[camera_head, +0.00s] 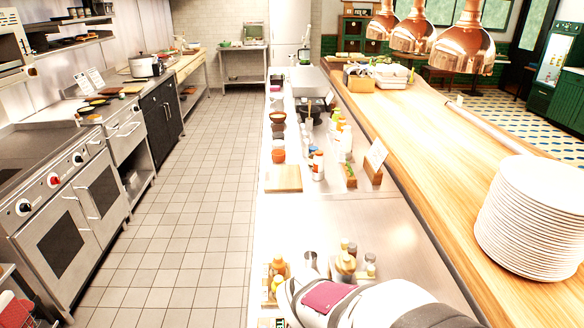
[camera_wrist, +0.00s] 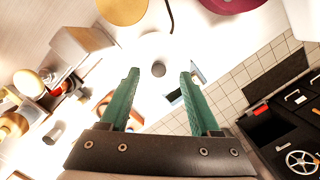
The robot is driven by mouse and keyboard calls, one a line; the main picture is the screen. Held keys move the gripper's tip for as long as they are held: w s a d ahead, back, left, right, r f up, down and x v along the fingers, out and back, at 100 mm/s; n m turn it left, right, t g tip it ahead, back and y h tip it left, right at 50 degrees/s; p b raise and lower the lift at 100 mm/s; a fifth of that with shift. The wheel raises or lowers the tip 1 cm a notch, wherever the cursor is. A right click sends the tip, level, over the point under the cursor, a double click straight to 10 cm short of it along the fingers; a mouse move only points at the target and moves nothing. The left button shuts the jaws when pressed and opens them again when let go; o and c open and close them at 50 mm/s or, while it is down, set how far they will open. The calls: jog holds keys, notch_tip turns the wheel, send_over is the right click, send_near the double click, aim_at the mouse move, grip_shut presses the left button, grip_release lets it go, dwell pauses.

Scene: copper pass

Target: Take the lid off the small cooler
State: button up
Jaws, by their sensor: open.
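In the wrist view, my gripper (camera_wrist: 159,72) has its two green fingers spread apart with nothing held between them. A pale, whitish round surface with a small grey knob (camera_wrist: 158,69) shows beyond the fingertips, with the knob between them in the picture. I cannot tell whether this is the lid of the small cooler, nor how far off it is. No cooler body can be made out in either view. In the head view, my white arm with a maroon band covers the near end of the counter, and my fingers are not visible there.
In the head view, sauce bottles (camera_head: 278,268) and small jars (camera_head: 346,262) stand close to my arm on the steel counter (camera_head: 360,225). A cutting board (camera_head: 284,178) lies farther back. A plate stack (camera_head: 532,215) stands right, on the wooden ledge. Bare steel lies between.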

notch_tip(320, 180, down, 4)
jog(key=shift+w, duration=0.1)
grip_shut()
